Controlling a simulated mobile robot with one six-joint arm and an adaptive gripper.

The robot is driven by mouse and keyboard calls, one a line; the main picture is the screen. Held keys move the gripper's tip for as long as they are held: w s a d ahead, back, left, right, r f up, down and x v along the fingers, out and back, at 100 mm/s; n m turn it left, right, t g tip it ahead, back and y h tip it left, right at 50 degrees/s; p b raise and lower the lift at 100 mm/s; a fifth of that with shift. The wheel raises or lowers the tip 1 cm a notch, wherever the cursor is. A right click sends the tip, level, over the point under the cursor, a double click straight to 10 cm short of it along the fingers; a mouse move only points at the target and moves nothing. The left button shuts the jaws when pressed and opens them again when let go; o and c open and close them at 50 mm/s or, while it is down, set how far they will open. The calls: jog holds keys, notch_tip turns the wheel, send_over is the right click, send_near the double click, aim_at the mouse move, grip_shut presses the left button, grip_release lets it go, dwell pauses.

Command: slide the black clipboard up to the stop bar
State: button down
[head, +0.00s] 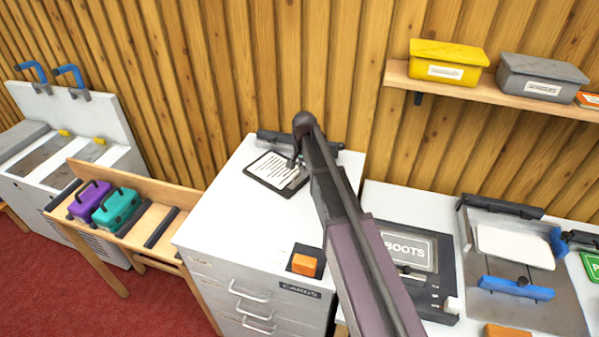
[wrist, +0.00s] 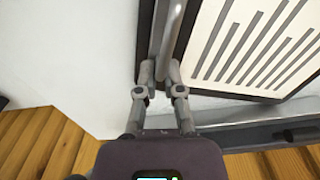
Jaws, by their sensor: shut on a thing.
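The black clipboard (head: 262,181), with a white lined sheet on it, lies flat on the white cabinet top. In the wrist view the clipboard (wrist: 185,35) fills the upper right. My gripper (head: 298,163) is at the clipboard's right side in the head view. In the wrist view my gripper (wrist: 159,75) is shut on a grey raised strip along the clipboard's edge. The dark stop bar (head: 272,137) lies along the back of the cabinet top, and also shows at lower right in the wrist view (wrist: 245,137). A narrow gap shows between clipboard and bar. My arm hides part of this area.
An orange block on a dark pad (head: 304,265) sits at the cabinet's front edge. The white top (head: 225,215) left and front of the clipboard is clear. A wooden wall (head: 225,80) rises behind.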

jog(key=shift+w+d, duration=0.1)
jog(key=shift+d, duration=0.05)
jog(key=c, duration=0.7)
grip_release()
notch_tip(320, 180, up, 9)
jog(key=p, duration=0.9)
jog(key=shift+r+p, duration=0.55)
jog(key=shift+p, duration=0.05)
